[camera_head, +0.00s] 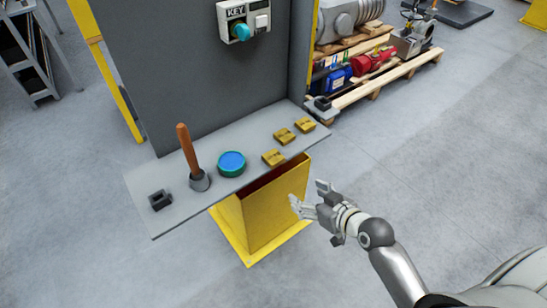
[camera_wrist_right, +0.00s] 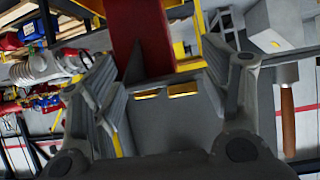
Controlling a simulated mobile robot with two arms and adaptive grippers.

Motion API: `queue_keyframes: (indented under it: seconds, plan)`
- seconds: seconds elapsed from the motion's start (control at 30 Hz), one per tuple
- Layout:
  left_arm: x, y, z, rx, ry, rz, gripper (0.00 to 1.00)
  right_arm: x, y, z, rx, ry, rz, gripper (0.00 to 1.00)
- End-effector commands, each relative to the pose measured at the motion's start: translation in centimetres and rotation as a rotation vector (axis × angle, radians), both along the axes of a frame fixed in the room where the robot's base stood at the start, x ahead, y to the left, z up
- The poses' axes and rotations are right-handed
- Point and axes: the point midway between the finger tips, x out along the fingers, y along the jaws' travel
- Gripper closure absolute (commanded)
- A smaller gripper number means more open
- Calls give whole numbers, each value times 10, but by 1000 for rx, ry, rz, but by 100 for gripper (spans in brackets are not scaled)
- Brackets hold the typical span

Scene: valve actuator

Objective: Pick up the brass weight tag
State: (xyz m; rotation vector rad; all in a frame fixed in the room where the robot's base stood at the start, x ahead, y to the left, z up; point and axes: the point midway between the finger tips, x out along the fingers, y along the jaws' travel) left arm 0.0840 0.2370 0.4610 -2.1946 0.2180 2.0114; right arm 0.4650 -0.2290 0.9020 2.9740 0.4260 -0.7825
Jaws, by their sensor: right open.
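Three small brass-coloured blocks lie on the right part of a grey shelf (camera_head: 240,151): a near one (camera_head: 273,157), a middle one (camera_head: 284,136) and a far one (camera_head: 305,125). I cannot tell from the pictures which is the brass weight tag. My right gripper (camera_head: 308,197) is open and empty, to the right of the shelf's front edge and apart from the blocks. In the right wrist view two yellowish pieces, a left one (camera_wrist_right: 147,94) and a right one (camera_wrist_right: 183,89), show between the open fingers. My left gripper is not in view.
A wooden-handled tool (camera_head: 186,150), a blue-green round piece (camera_head: 231,163) and a small black block (camera_head: 160,200) stand on the shelf. A yellow pedestal (camera_head: 262,215) is below it. A grey panel (camera_head: 205,70) with a key box (camera_head: 243,20) rises behind.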

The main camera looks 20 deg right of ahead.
Motion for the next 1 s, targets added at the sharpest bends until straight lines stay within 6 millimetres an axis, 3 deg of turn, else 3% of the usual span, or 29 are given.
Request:
queue_keyframes:
  seconds: [0.03,0.1,0.2,0.3,0.6,1.0]
  plan:
    - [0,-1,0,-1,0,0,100,1,4,23,0,-37,19,30]
    - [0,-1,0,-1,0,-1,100,0,8,46,3,-72,41,30]
    - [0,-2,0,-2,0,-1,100,-1,13,66,4,-106,60,30]
    - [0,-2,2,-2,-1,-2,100,2,16,74,5,-121,69,30]
    - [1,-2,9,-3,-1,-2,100,37,28,62,5,-124,68,30]
    - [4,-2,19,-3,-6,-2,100,62,36,54,7,-121,69,30]
